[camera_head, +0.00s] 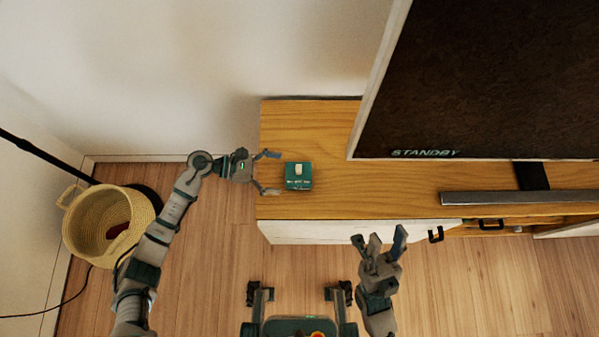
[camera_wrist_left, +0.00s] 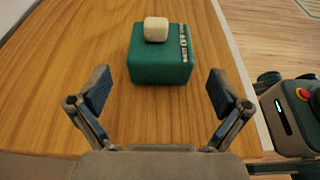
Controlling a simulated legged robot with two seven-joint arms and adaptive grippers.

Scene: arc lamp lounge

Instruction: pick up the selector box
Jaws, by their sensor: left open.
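The selector box (camera_head: 298,182) is a small teal box with a cream knob on top. It stands on the left part of the wooden cabinet top (camera_head: 400,185). In the left wrist view the box (camera_wrist_left: 160,68) is just beyond my left fingertips, roughly between their lines, with white lettering along its right side. My left gripper (camera_head: 268,173) is open and empty, to the left of the box; its fingers also show in the left wrist view (camera_wrist_left: 160,95). My right gripper (camera_head: 380,245) is in front of the cabinet, away from the box, with its fingers apart and nothing between them.
A large screen (camera_head: 480,80) reading STANDBY stands on the cabinet to the right of the box. A grey bar (camera_head: 520,198) lies in front of it. A woven basket (camera_head: 88,243) and a black pole (camera_head: 40,152) are at the left. The cabinet top around the box is clear.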

